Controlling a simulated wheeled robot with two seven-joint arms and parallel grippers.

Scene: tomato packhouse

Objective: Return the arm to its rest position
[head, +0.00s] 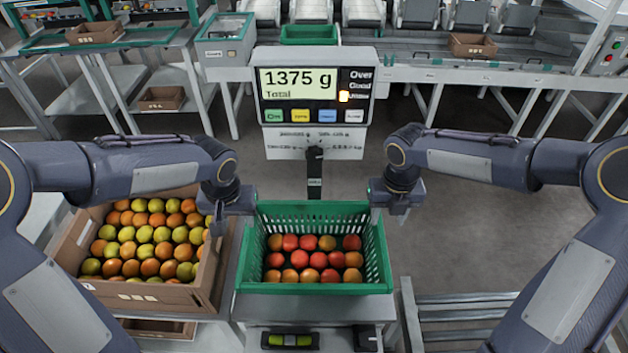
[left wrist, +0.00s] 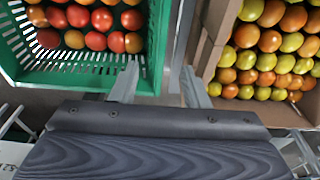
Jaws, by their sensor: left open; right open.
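My left gripper (head: 228,222) is open and empty, above the gap between the cardboard box and the green crate. The left wrist view also shows its two spread fingers (left wrist: 158,88) with nothing between them. My right gripper (head: 398,212) is open beside the upper right corner of the green crate, and nothing shows in it. Both arms reach in from the sides with their grippers hanging down.
A green crate (head: 314,287) with several red and orange tomatoes stands under the scale display (head: 316,90), which reads 1375 g. A cardboard box (head: 150,293) of green and orange tomatoes stands at left. Floor (head: 480,230) is clear at right.

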